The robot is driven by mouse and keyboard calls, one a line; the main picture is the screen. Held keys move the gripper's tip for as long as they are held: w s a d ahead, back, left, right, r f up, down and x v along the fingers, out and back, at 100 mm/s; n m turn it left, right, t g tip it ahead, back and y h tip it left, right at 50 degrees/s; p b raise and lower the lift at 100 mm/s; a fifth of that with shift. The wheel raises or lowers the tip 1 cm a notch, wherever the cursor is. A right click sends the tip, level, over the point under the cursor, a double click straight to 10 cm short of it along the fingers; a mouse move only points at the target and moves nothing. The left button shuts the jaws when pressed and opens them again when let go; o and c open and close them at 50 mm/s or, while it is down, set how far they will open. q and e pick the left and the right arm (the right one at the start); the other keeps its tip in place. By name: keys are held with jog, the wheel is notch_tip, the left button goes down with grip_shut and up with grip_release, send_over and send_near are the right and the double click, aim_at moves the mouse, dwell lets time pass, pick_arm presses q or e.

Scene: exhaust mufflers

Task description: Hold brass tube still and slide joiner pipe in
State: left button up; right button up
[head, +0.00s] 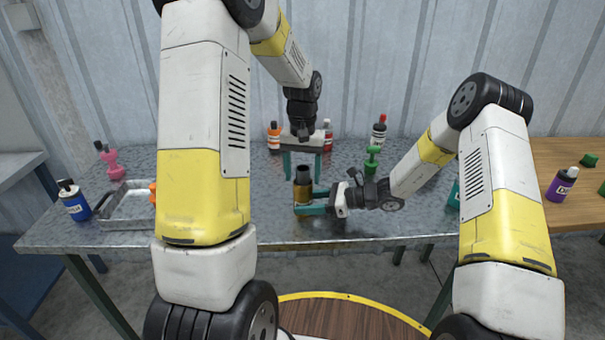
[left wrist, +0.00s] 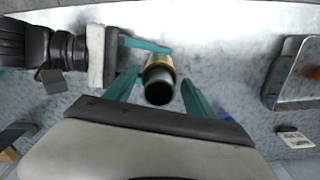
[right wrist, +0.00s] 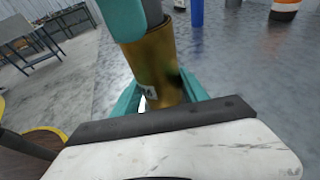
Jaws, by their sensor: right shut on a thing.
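The brass tube (head: 302,193) stands upright at the table's front middle. My right gripper (head: 314,204) is shut on it from the right; the right wrist view shows the tube (right wrist: 152,68) between its fingers. The dark joiner pipe (head: 303,173) stands upright at the tube's top, and in the left wrist view its round open end (left wrist: 158,91) faces the camera. It appears seated in the tube's mouth; its depth is hidden. My left gripper (head: 302,165) is above, pointing down and open, its fingers on either side of the pipe with gaps showing.
A metal tray (head: 128,207) and a blue bottle (head: 74,200) are at the left. Several bottles, including an orange one (head: 273,136), stand at the back. A green object (head: 372,160) stands behind my right arm. The table (head: 250,229) is clear around the tube.

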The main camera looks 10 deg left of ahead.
pick_arm(q)
notch_tip(320, 180, up, 12)
dwell(0.6)
dwell(0.5)
pick_arm(e)
jog(key=o, duration=1.1)
jog(key=shift+c, duration=0.2)
jog(key=shift+d, duration=0.1)
